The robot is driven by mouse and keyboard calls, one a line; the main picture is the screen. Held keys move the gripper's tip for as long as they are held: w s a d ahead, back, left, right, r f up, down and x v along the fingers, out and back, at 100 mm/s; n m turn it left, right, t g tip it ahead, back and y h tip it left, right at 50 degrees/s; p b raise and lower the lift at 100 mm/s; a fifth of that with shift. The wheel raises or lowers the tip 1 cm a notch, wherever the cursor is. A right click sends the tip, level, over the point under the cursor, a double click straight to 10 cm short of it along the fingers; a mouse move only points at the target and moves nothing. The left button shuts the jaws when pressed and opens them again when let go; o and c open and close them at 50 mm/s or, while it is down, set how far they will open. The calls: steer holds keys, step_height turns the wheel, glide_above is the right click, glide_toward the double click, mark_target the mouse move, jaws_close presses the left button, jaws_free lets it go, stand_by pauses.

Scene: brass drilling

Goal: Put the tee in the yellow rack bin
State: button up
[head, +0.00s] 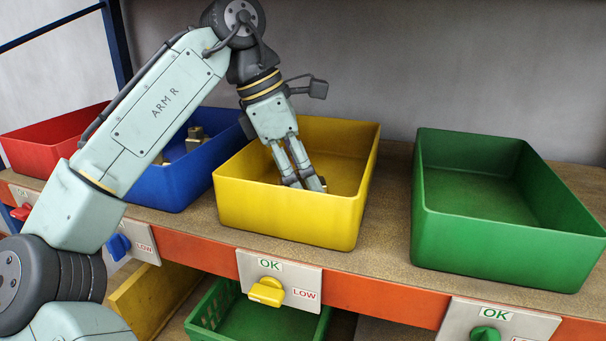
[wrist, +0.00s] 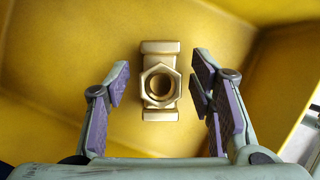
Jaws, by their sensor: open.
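The brass tee (wrist: 160,85) lies on the floor of the yellow rack bin (head: 287,212), its hexagonal open end facing the wrist camera. My gripper (head: 307,187) reaches down into the yellow bin from above. In the wrist view my gripper (wrist: 160,90) is open, with one purple-padded finger on each side of the tee and a visible gap on both sides. In the head view the tee is mostly hidden by the fingers and the bin's front wall.
A blue bin (head: 180,184) with brass parts (head: 195,138) and a red bin (head: 42,150) stand left on the shelf. An empty green bin (head: 500,235) stands right. Bare shelf (head: 385,220) separates yellow and green bins. A yellow knob (head: 267,291) juts below the shelf's front edge.

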mark_target(284, 182)
steer(key=v, duration=0.8)
steer(key=shift+d, duration=0.1)
steer(key=shift+f, duration=0.1)
steer(key=shift+w, duration=0.15)
